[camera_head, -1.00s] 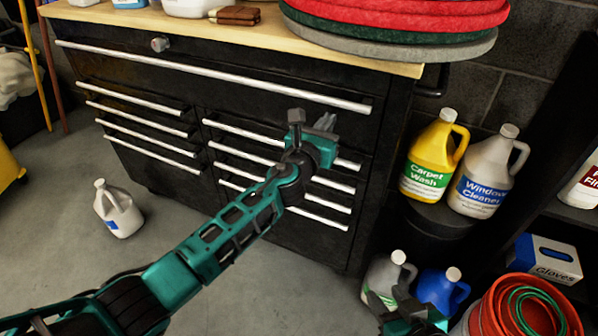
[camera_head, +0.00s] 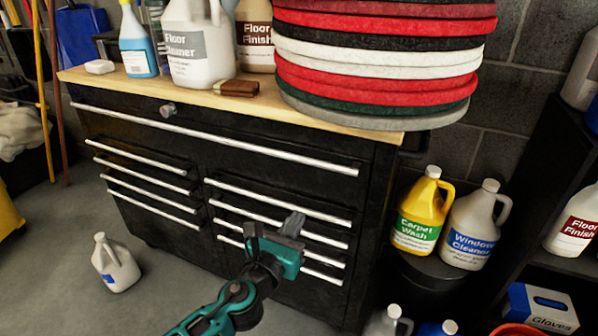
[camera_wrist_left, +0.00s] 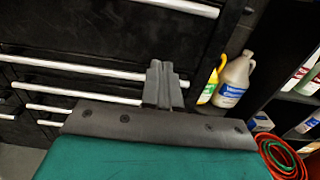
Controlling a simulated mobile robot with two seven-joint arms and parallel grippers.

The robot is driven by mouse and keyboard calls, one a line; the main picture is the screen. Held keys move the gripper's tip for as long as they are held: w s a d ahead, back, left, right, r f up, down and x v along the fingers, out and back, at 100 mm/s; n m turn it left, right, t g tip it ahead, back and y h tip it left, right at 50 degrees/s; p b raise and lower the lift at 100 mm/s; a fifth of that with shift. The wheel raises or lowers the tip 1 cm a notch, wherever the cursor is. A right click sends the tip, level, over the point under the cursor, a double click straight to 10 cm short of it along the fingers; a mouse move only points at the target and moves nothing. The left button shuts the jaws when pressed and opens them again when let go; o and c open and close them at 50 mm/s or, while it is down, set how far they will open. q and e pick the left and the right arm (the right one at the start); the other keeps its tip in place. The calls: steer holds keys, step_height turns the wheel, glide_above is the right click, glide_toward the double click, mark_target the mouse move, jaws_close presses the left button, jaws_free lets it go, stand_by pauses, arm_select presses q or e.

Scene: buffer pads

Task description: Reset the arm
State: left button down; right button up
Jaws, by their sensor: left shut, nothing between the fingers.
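My left gripper (camera_head: 290,226) is teal and dark grey, with its arm coming up from the bottom of the head view. It is in front of the black drawer cabinet (camera_head: 150,132), over the right-hand column of drawers. In the left wrist view its fingers (camera_wrist_left: 162,85) are together with nothing between them, in front of the cabinet's silver drawer handles. I cannot tell whether it touches the cabinet. My right gripper does not show in the head view now.
Stacked round pads (camera_head: 375,85) and a floor cleaner jug (camera_head: 195,45) stand on the cabinet's wooden top (camera_head: 330,118). A carpet wash jug (camera_head: 422,212) and window cleaner jug (camera_head: 470,228) stand to the right. A white jug (camera_head: 115,264) is on the floor, left.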

arm_select(q)
steer(key=s+a+f+m+g+y+p, duration=0.2)
steer(key=s+a+m+p, duration=0.3)
steer(key=s+m, duration=0.6)
steer(key=s+a+f+m+g+y+p, duration=0.3)
steer(key=s+a+m+p, duration=0.3)
steer(key=m, duration=1.7)
steer(key=s+a, duration=0.4)
steer(key=s, duration=0.1)
steer(key=shift+s+a+f+g, duration=0.15)
steer(key=shift+s+f+g, duration=0.15)
steer(key=shift+s+g, duration=0.1)
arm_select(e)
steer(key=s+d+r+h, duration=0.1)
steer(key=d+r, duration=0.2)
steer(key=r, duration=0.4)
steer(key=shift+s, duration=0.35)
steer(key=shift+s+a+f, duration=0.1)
